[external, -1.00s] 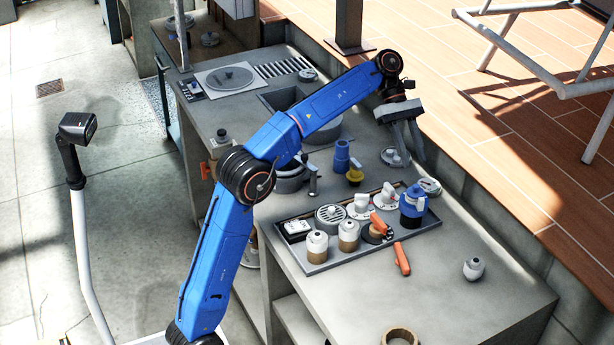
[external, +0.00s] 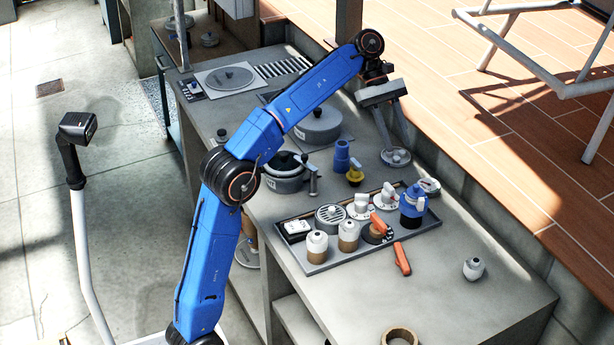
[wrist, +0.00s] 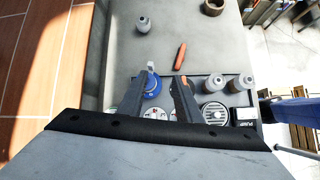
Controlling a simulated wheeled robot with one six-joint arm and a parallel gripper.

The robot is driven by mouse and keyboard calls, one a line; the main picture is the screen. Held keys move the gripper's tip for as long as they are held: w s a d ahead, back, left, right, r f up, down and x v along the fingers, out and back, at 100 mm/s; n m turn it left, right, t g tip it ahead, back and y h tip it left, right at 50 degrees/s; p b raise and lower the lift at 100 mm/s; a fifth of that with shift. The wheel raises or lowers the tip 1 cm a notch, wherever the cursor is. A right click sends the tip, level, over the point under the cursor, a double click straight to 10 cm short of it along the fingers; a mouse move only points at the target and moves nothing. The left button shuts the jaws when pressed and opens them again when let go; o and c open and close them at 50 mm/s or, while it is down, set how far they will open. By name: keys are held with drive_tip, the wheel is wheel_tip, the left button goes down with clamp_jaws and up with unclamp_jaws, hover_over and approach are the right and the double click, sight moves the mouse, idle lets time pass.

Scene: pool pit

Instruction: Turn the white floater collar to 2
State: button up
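Two white-topped floater-like bodies with tan lower parts stand upright in the tray, one at the left (external: 317,243) and one beside it (external: 348,234). They also show in the wrist view (wrist: 208,86), right of my fingers. A smaller white and grey one (external: 474,268) stands alone on the counter at the right; in the wrist view it is at the top (wrist: 143,24). I cannot tell which is the white floater, and no collar number is readable. My gripper (external: 398,142) is open and empty, above the counter behind the tray. In the wrist view its fingers (wrist: 163,78) are apart.
The shallow tray (external: 318,267) also holds white dials (external: 386,200), a grey round grate (external: 331,216), an orange-handled valve (external: 376,226) and a blue unit (external: 413,203). An orange handle (external: 402,259) lies in front. The right front counter is mostly clear.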

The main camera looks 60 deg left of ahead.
drive_tip(key=s+d+r+m+t+y, duration=0.1)
drive_tip(key=s+r+m, duration=0.1)
drive_tip(key=s, duration=0.7)
drive_tip(key=s+r+m+t+y, duration=0.2)
drive_tip(key=s+m, duration=0.1)
drive_tip(key=s, duration=0.6)
drive_tip(key=shift+s+d+r+y, duration=0.3)
drive_tip(key=shift+s+d, duration=0.05)
drive_tip(key=shift+d, duration=0.05)
drive_tip(key=shift+c, duration=0.7)
